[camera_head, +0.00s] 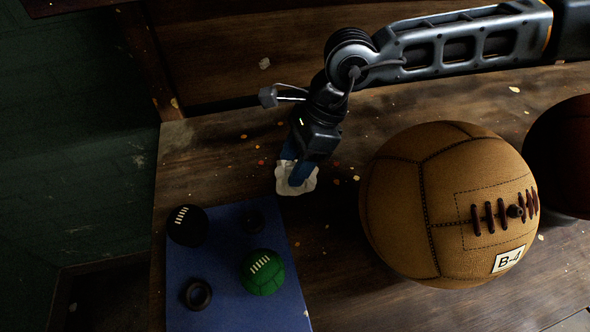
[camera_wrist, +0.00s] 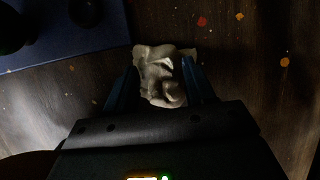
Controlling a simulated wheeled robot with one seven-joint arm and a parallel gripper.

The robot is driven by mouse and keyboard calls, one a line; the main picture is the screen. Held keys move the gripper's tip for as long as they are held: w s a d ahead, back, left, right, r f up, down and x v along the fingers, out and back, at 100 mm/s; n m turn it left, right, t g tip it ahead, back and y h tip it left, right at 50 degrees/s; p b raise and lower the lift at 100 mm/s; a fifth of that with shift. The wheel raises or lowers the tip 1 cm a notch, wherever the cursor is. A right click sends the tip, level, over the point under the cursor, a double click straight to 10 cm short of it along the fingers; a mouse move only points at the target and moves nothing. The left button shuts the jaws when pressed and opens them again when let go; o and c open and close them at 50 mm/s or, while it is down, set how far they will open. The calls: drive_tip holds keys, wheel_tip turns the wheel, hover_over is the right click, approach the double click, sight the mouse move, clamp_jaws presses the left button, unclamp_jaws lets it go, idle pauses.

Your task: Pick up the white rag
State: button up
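In the wrist view the rag (camera_wrist: 162,76) sits bunched between the two blue fingers. My gripper (camera_head: 296,172) points down at the rag from above, its fingertips at table height or close to it. In the wrist view my gripper (camera_wrist: 160,64) has its fingers well apart, one on each side of the rag. Part of the rag is hidden behind the fingers in the head view. Whether the fingers touch the cloth is not clear.
A big tan ball (camera_head: 450,205) stands right of the rag, with a dark red ball (camera_head: 562,155) beyond. Small flakes dot the table (camera_head: 215,150).

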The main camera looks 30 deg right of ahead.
drive_tip(key=c, duration=0.9)
drive_tip(key=shift+c, duration=0.2)
drive_tip(key=shift+r, duration=0.2)
